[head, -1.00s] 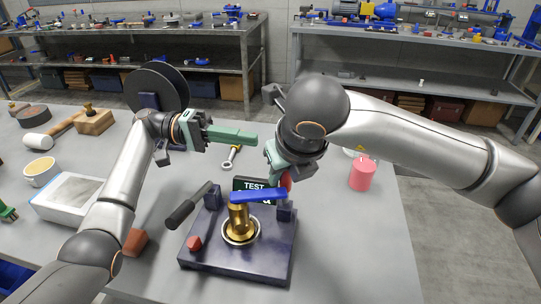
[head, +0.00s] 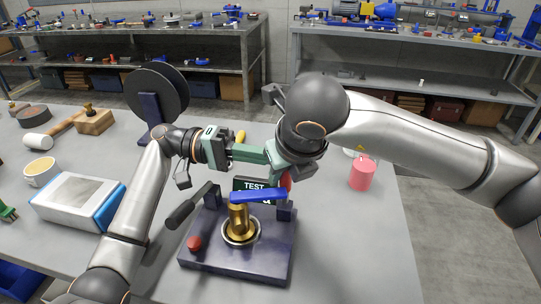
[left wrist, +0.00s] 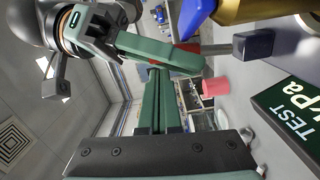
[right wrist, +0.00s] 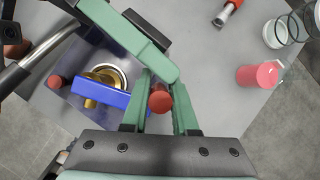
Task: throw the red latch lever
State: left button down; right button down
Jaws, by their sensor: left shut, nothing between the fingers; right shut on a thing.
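The red latch lever (head: 286,180) stands at the back right of a dark base plate (head: 225,268), by one end of a blue bar (head: 258,196) that crosses over a brass fitting (head: 238,220). My right gripper (head: 280,174) is shut on the lever; the lever's round red end (right wrist: 160,98) shows between its fingers in the right wrist view. My left gripper (head: 262,154) is shut and empty, its fingertips close beside my right gripper. I cannot tell if they touch. In the left wrist view its closed fingers (left wrist: 156,95) point at my right gripper (left wrist: 185,52).
A black-handled lever (head: 190,206) juts out left of the plate, above a red knob (head: 195,243). A pink cylinder (head: 362,174) stands at right. The bench's front right is clear.

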pick_arm(q)
jog(key=shift+s+m, duration=0.4)
jog(key=shift+s, duration=0.3)
pick_arm(e)
jog(key=shift+w, duration=0.1)
jog(key=shift+d, duration=0.1)
jog(key=c, duration=0.7)
grip_release()
